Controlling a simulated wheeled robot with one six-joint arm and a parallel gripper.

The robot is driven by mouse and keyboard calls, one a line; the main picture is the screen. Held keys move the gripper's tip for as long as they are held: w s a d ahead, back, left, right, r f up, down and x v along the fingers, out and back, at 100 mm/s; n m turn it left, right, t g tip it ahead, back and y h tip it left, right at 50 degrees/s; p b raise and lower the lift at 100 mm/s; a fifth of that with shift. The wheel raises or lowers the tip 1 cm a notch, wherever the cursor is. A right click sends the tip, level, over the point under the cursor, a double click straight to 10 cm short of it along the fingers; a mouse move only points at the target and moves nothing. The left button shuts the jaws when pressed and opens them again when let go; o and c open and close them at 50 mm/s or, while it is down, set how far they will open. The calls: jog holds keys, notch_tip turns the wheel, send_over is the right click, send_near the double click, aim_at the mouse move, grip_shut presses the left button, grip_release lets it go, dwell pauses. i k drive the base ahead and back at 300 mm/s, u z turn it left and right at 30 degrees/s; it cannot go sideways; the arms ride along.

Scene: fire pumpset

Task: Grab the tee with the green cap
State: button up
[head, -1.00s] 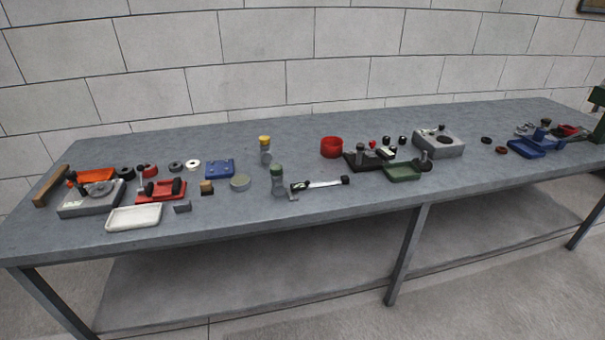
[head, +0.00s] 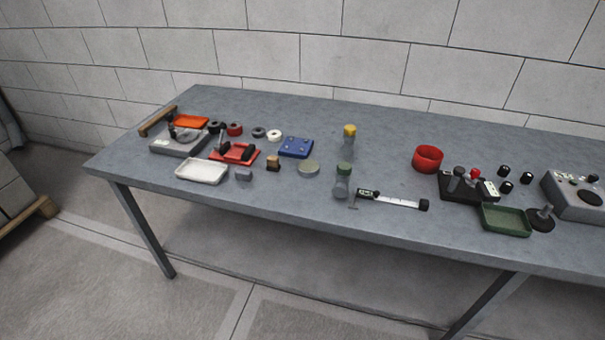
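The tee with the green cap (head: 342,182) stands upright on the grey workbench (head: 300,219), near its front edge and right of the picture's middle. Its body is grey and the dark green cap sits on top. A similar grey piece with a yellow cap (head: 349,139) stands behind it. A caliper-like tool (head: 393,200) lies just to the right of the green-capped tee, close to its base. My gripper does not show in the head view.
To the right are a red ring (head: 428,158), a dark block with knobs (head: 468,187) and a green tray (head: 506,220).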

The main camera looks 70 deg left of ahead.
aim_at(340, 190)
jog(key=u, duration=0.95)
jog(key=i, duration=0.9)
jog(key=u, duration=0.8)
